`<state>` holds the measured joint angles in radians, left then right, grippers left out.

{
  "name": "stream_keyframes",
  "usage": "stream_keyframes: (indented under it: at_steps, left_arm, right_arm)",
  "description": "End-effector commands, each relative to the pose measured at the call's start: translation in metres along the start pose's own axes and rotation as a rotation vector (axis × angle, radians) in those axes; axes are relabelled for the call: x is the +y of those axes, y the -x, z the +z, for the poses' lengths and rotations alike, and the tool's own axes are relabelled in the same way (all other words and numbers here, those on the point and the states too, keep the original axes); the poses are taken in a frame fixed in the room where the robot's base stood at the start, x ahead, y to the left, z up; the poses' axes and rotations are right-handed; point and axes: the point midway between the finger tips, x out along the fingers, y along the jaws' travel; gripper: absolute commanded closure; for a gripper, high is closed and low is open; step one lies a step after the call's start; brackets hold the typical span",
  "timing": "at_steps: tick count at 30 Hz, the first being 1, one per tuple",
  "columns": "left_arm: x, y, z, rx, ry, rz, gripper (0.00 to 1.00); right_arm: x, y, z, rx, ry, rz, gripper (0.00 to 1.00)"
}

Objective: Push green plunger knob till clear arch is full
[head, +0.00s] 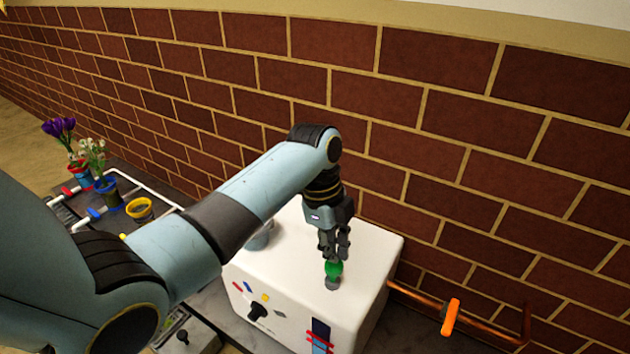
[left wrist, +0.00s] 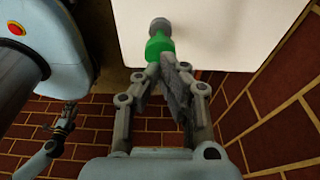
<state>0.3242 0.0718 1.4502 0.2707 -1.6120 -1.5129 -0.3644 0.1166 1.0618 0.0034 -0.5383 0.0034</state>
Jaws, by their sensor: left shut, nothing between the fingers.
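The green plunger knob (head: 333,269) stands on a short grey stem on top of the white box (head: 375,255). My left gripper (head: 334,254) is shut and points down, its fingertips at the top of the knob. In the left wrist view the shut fingertips (left wrist: 170,66) meet or overlap the green knob (left wrist: 158,46); whether they press on it I cannot tell. I cannot make out a clear arch. My right gripper (left wrist: 69,114) shows small in the left wrist view, away from the box; its fingers are too small to judge.
The box front has a black knob (head: 257,312), coloured marks and a blue strip with red lines (head: 320,335). A copper pipe with an orange lever (head: 450,317) runs right. Flower pots (head: 108,193) stand at left. A brick wall (head: 450,130) is close behind.

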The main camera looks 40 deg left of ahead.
Motion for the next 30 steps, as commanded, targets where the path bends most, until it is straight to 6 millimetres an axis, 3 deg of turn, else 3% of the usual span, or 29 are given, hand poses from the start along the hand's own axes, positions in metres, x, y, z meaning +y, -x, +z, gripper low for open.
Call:
stream_keyframes:
  at_steps: [30]
  left_arm:
    - [0.0, -0.038, 0.007, 0.0, 0.001, 0.001, 1.0]
  right_arm:
    - [-0.002, -0.018, 0.009, -0.017, 0.002, 0.0, 0.6]
